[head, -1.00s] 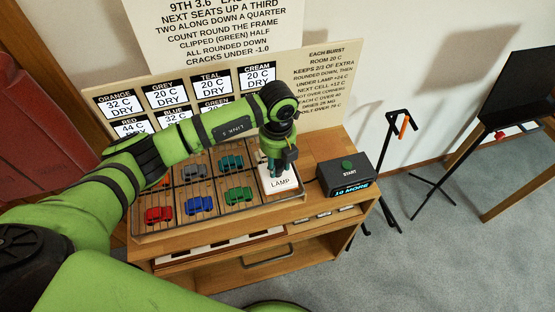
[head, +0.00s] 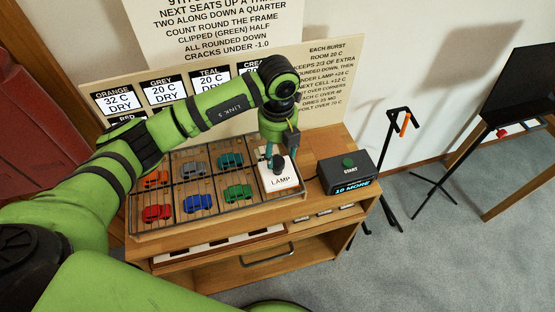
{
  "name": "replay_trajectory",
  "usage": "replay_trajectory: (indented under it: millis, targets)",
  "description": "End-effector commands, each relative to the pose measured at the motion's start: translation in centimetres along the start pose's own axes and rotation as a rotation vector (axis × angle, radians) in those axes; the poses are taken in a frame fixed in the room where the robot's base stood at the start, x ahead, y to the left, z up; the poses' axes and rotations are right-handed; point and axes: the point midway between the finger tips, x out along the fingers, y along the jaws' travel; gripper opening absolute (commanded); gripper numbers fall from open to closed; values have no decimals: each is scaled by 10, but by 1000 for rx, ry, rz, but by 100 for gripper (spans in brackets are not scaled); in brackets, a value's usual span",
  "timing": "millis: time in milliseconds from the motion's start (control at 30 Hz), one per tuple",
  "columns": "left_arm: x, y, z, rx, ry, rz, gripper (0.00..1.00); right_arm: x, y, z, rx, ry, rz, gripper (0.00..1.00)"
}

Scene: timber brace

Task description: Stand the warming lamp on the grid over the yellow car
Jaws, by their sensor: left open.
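The warming lamp (head: 281,181) is a white block marked LAMP with a dark knob on top. It stands upright at the right end of the wire grid (head: 213,186). My left gripper (head: 275,160) is open, its fingertips beside the lamp's knob. Contact cannot be told. Under the grid are orange (head: 156,179), grey (head: 195,169), teal (head: 231,160), red (head: 157,212), blue (head: 199,204) and green (head: 237,193) cars. I see no yellow car; the lamp and gripper hide part of the grid's right end. My right gripper is not in view.
Label cards (head: 118,98) and a rules board (head: 322,80) rise behind. A black stand (head: 392,160) is on the floor at right.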

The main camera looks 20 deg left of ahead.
Motion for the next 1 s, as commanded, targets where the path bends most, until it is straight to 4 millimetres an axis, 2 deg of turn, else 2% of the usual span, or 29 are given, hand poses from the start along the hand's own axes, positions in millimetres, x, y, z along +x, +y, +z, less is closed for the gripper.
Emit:
replay_trajectory:
  millis: [33, 200, 400, 567, 1000]
  targets:
    - [-9, 0, 1, 2, -6, -2, 59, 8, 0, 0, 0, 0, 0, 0]
    - [-45, 0, 1, 1, -5, -2, 59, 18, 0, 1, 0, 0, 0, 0]
    - [-71, 0, 0, 0, -1, 0, 59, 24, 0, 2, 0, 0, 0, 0]
    - [-78, 0, 0, 0, 0, 0, 59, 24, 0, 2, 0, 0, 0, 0]
    - [-78, 0, 0, 0, 1, 0, 59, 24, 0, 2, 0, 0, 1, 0]
